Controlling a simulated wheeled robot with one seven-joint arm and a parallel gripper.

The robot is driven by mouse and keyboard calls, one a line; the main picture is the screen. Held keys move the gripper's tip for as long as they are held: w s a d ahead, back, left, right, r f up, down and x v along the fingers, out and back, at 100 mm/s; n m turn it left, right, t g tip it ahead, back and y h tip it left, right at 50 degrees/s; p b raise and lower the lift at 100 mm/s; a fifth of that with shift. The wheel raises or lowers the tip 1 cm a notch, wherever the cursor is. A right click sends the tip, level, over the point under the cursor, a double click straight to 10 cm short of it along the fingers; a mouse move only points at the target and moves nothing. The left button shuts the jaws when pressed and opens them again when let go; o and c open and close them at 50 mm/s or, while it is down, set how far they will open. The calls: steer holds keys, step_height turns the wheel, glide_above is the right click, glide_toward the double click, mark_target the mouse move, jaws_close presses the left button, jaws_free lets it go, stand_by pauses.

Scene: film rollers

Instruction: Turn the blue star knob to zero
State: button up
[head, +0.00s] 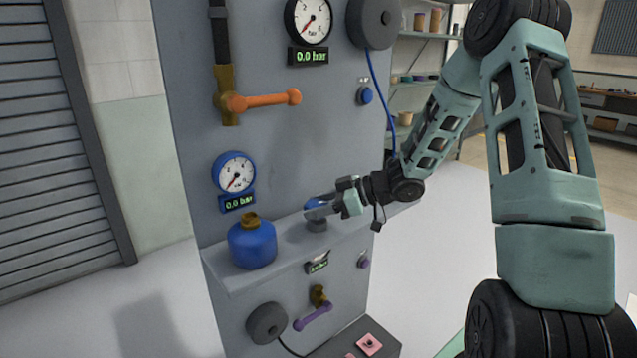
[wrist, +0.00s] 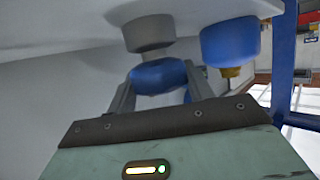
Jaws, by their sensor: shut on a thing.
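The blue star knob (head: 314,203) sits on a grey round base (head: 317,225) on the panel's ledge. My gripper (head: 328,206) reaches it from the right, and the fingers partly hide it. In the wrist view the knob (wrist: 158,76) is between my two fingers, which are shut on it. The blue-rimmed gauge (head: 234,172) on the panel has its needle pointing to the lower left. The blue display (head: 237,203) below it reads 0.0 bar.
A blue bottle (head: 253,244) with a brass cap stands on the ledge (head: 290,262) left of the knob. Above are an orange lever (head: 265,101) and a black gauge (head: 307,20) with a 0.0 bar display. A purple lever (head: 313,316) is below the ledge.

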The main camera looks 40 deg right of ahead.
steer(key=n+g+y+p, duration=0.1)
steer(key=p, duration=0.1)
steer(key=n+g+y+p, duration=0.1)
steer(key=n+p, duration=0.1)
steer(key=p, duration=0.1)
steer(key=shift+r+g, duration=0.25)
steer(key=shift+g, duration=0.15)
steer(key=shift+f+n+g+y+p, duration=0.25)
steer(key=shift+n+g+y+p, duration=0.45)
steer(key=shift+n+g+p, duration=0.75)
steer(key=o, duration=1)
steer(key=shift+g, duration=0.25)
steer(key=shift+d, duration=0.1)
steer(key=b+v, duration=0.2)
steer(key=v, duration=1.5)
steer(key=shift+d+f, duration=0.1)
steer(key=shift+d, duration=0.15)
